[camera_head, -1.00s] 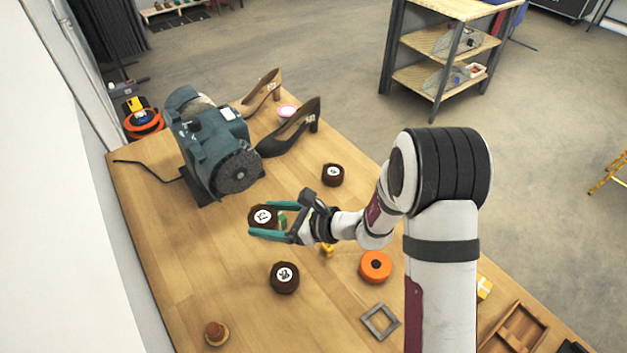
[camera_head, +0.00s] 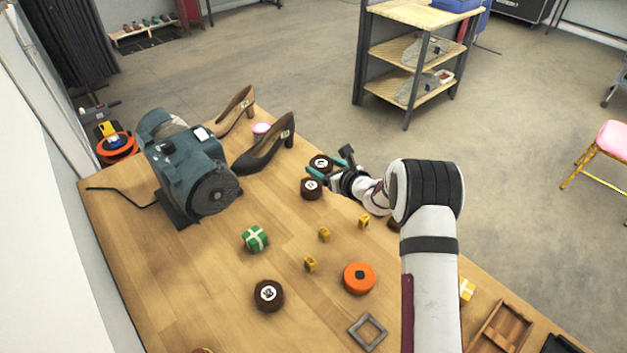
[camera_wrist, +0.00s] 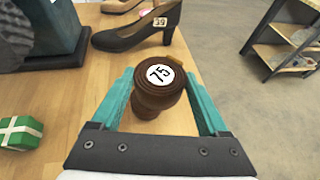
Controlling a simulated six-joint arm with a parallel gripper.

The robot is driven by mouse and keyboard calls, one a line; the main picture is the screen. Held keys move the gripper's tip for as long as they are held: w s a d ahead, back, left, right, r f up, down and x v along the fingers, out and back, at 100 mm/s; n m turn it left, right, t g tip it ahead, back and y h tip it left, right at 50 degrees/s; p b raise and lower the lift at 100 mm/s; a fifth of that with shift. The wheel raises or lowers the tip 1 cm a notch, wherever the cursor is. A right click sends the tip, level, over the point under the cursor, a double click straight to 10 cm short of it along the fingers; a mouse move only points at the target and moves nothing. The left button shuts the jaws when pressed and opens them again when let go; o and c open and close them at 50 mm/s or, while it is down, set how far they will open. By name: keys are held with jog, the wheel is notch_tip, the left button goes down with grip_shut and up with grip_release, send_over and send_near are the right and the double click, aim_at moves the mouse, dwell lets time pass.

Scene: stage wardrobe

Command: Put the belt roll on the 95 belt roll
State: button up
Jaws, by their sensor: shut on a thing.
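My gripper (camera_head: 328,167) is shut on a dark brown belt roll (camera_head: 320,161) with a white disc. In the wrist view this held roll (camera_wrist: 160,75) reads 75 and sits between the teal fingers. A second dark brown belt roll (camera_head: 311,189) stands on the table below it, with a white label too small to read. In the wrist view the lower roll (camera_wrist: 155,104) shows partly under the held one, which hides its label. I cannot tell whether the two touch. A third brown roll (camera_head: 268,295) with a white label stands nearer the table's front.
A teal grinder (camera_head: 195,170) and a black shoe (camera_head: 265,147) stand to the left and behind. A green gift box (camera_head: 255,238), small yellow pieces (camera_head: 324,234), an orange roll (camera_head: 359,278) and a grey frame (camera_head: 368,330) lie nearer. Bare wood surrounds the third roll.

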aim_at(314, 188)
jog(key=a+f, duration=0.1)
jog(key=a, duration=0.1)
jog(key=shift+w+a+f, duration=0.3)
jog(key=shift+w+f, duration=0.05)
jog(key=shift+w, duration=0.05)
notch_tip(314, 188, down, 3)
jog(key=shift+f, duration=0.45)
